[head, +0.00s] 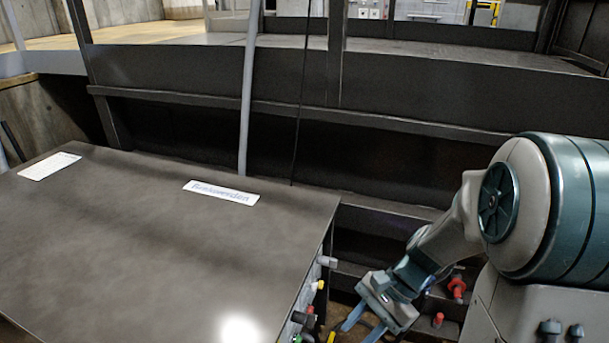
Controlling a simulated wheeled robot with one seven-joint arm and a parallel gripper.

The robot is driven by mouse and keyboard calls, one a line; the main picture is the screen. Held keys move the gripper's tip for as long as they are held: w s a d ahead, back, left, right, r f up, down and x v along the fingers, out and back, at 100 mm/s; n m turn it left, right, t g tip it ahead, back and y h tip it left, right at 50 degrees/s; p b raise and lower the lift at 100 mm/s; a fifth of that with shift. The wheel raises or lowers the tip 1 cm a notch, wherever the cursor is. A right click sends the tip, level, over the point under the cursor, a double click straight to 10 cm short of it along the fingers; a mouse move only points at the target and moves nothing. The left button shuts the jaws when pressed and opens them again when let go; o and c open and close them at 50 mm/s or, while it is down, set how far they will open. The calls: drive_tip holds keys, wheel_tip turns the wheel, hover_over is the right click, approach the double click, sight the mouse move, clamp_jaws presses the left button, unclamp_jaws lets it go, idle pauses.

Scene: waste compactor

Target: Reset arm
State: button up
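My gripper (360,326) is at the bottom of the head view, right of centre, at the end of my grey and teal arm. It points down and to the left. Its two blue fingers stand apart with a gap between them, and I see nothing held. The fingertips run close to the lower picture edge. My arm is bent and comes in from the right side of the view. The gripper is to the right of the dark box's control side, apart from the box top.
A dark metal box top (150,240) with two white labels fills the lower left. Its right side carries coloured knobs (310,312). Red knobs (457,288) show close to my arm. A dark railed wall (300,150) with a grey pole (247,100) stands behind.

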drive_tip(key=s+d+r+n+t+h+p, duration=0.2)
drive_tip(key=r+n+t+h, duration=0.1)
drive_tip(key=r+n, duration=0.2)
drive_tip(key=s+d+r+n+t+h+p, duration=0.2)
drive_tip(key=r+n+h, duration=0.2)
drive_tip(key=r, duration=0.5)
drive_tip(key=shift+r+n+t, duration=0.25)
drive_tip(key=shift+n+t, duration=0.15)
drive_tip(key=shift+n, duration=0.4)
